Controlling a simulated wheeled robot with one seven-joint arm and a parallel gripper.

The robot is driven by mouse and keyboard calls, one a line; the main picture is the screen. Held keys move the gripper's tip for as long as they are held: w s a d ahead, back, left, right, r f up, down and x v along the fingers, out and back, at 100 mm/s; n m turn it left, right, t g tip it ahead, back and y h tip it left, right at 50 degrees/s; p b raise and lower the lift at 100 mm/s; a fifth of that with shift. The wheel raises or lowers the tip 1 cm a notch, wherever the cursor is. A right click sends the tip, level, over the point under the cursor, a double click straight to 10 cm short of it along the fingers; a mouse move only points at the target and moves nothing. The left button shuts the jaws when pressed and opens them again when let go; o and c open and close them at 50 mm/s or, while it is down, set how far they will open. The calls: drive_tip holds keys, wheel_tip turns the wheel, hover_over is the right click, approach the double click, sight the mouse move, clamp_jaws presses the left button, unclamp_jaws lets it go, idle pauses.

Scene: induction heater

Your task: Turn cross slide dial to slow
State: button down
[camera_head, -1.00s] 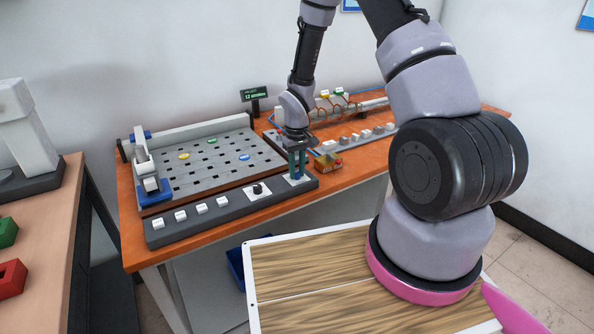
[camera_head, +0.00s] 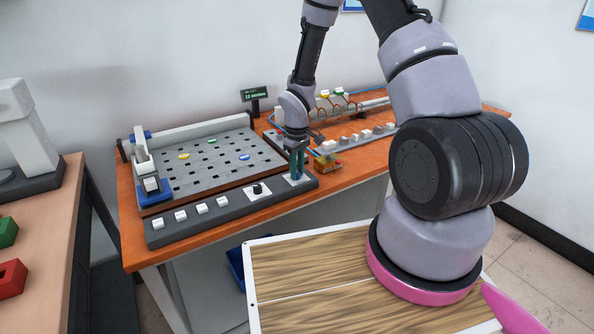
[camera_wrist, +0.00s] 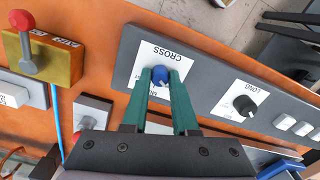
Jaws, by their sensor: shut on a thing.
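The cross slide dial (camera_wrist: 160,76) is a blue knob on a white plate marked CROSS (camera_wrist: 150,54) in the wrist view. My gripper (camera_wrist: 161,80) has its two green fingers on either side of the knob and is shut on it. In the head view my gripper (camera_head: 297,174) points down at the right end of the grey control panel (camera_head: 228,211), and its fingers hide the dial. The knob's pointer setting and the slow mark cannot be read clearly.
A black dial (camera_wrist: 245,105) on a plate marked LONG sits beside it, with several white buttons (camera_wrist: 285,121) beyond. A brass box with a red-knobbed lever (camera_wrist: 28,55) stands close by. A slotted bed (camera_head: 210,160) with coloured discs lies behind the panel.

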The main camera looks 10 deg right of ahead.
drive_tip(key=shift+s, duration=0.1)
drive_tip(key=c, duration=0.7)
unclamp_jaws()
wheel_tip(320, 180, up, 11)
drive_tip(key=shift+f, duration=0.1)
